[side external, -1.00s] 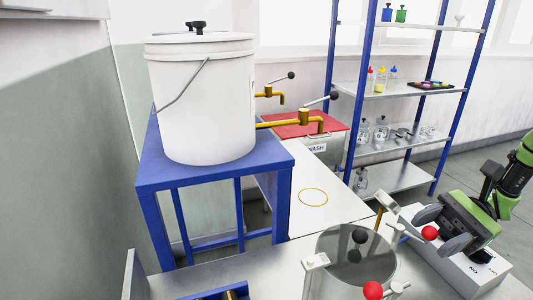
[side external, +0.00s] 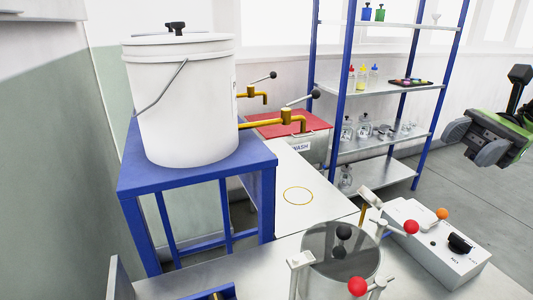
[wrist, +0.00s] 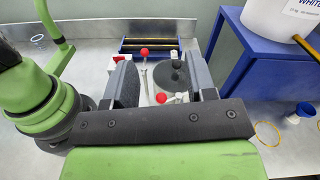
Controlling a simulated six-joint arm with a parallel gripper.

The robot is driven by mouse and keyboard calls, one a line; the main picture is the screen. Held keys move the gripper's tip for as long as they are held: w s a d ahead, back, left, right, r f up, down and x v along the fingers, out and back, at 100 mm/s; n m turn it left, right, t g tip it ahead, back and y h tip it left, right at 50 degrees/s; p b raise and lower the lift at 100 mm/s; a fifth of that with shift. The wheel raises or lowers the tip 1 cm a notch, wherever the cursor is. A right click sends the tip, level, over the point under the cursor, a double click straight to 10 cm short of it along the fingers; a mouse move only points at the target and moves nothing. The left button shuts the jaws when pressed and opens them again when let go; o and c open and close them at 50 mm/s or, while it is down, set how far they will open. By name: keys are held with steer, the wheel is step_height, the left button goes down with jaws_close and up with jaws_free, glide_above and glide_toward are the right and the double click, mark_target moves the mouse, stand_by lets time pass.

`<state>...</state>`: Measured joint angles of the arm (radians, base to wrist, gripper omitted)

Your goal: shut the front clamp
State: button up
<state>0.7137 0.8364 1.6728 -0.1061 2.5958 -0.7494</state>
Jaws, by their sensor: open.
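A grey see-through round vessel (side external: 341,270) with a black-knobbed lid stands on the bench. It also shows in the wrist view (wrist: 172,75). Two red ball handles sit beside it: one on its right side (side external: 411,227), one at its lower side (side external: 357,286). They also show in the wrist view, nearer (wrist: 161,98) and farther (wrist: 145,51). Behind the right handle, a pale clamp arm (side external: 370,197) tilts up, clear of the lid. I cannot tell for certain which clamp is the front one. My gripper (wrist: 161,84) is open and empty; in the side view it is raised at right (side external: 490,140).
A control box (side external: 440,250) with an orange ball lever and a black knob stands right of the vessel. A white bucket (side external: 180,100) is on a blue stand (side external: 195,172). Shelves (side external: 385,88) stand behind. A yellow ring (side external: 298,195) marks clear bench.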

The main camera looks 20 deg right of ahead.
steer(key=w+a+f+n+g+h, duration=0.25)
steer(key=a+n+g+h, duration=0.45)
steer(key=a+n+h, duration=0.85)
steer(key=a+r+n+t+h, duration=0.2)
steer(key=a+t, duration=0.3)
steer(key=a, duration=0.4)
steer(key=w+a+r+n+t+h, duration=0.1)
steer(key=a+r+n+t+h, duration=0.1)
steer(key=a+t, duration=0.4)
steer(key=shift+w+a+r+t+h, duration=0.2)
steer(key=shift+a+r+t+h, duration=0.3)
steer(key=shift+a, duration=1.15)
steer(key=shift+r, duration=0.1)
